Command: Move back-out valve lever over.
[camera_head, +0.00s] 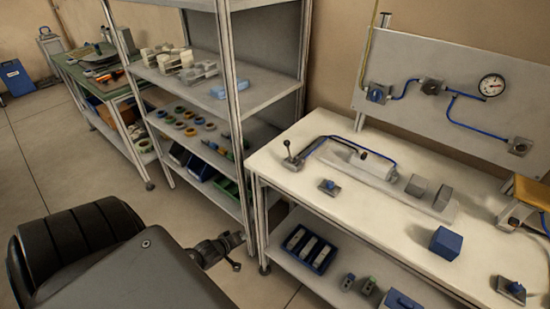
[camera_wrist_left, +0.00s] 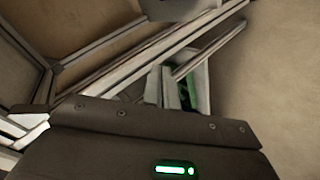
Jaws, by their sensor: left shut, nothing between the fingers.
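The valve lever (camera_head: 288,151) is a thin upright lever with a dark knob, on a small grey base at the left end of the white workbench (camera_head: 330,212). A blue hose runs from its base to a grey cylinder block (camera_head: 372,165). My left gripper (camera_head: 236,243) is low, in front of the bench's left end and beside the shelf rack. It is shut and empty, well apart from the lever. The left wrist view shows no lever. My right gripper is not in view.
A metal rack (camera_head: 236,110) with tape rolls and bins stands left of the bench. A panel (camera_head: 440,85) with blue hoses and a gauge (camera_head: 492,85) rises behind. On the bench are a small blue-knobbed valve (camera_head: 328,186) and a blue box (camera_head: 447,242).

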